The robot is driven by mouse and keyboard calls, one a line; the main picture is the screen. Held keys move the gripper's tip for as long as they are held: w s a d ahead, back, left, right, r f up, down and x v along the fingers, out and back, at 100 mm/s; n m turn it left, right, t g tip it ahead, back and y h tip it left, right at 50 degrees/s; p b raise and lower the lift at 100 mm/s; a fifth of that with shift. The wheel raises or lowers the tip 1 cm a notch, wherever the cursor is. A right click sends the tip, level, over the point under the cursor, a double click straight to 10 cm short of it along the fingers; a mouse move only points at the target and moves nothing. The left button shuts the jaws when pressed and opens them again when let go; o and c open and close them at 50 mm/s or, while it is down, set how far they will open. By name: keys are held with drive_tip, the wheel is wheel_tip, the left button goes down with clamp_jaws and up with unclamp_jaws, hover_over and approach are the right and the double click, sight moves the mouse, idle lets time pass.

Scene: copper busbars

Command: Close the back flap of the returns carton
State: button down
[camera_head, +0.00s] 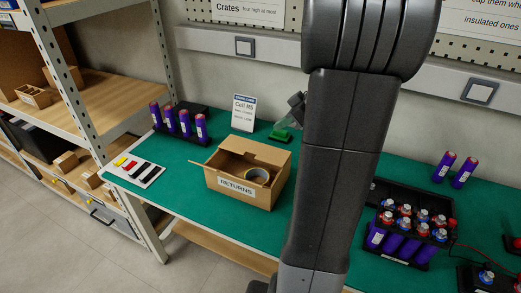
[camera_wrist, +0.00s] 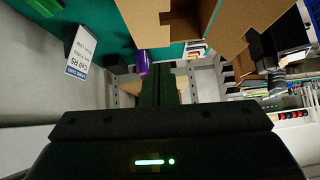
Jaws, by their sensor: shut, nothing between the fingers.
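The brown returns carton (camera_head: 224,196) stands on the green bench, with a RETURNS label on its front. Its top is open, and a roll of tape (camera_head: 249,178) shows inside. The back flap (camera_head: 256,150) stands raised along the far edge. A side flap (camera_head: 199,165) sticks out to the left. In the wrist view, cardboard of the carton (camera_wrist: 165,22) fills the top middle, close ahead. My gripper (camera_wrist: 160,70) is shut and empty, just below that cardboard in the picture; I cannot tell if they touch.
A white card with coloured pieces (camera_head: 136,170) lies left. A black tray of cells (camera_head: 409,222) is right of my arm. Bench in front is clear.

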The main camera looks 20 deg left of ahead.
hover_over(251, 152)
drive_tip(key=d, duration=0.3)
drive_tip(key=f, duration=0.6)
drive_tip(key=shift+s+d+f+p, duration=0.1)
drive_tip(key=shift+s+f+p, duration=0.1)
drive_tip(key=shift+f+p, duration=0.2)
wheel_tip(251, 152, down, 3)
drive_tip(key=shift+r, duration=0.2)
drive_tip(key=shift+f, duration=0.8)
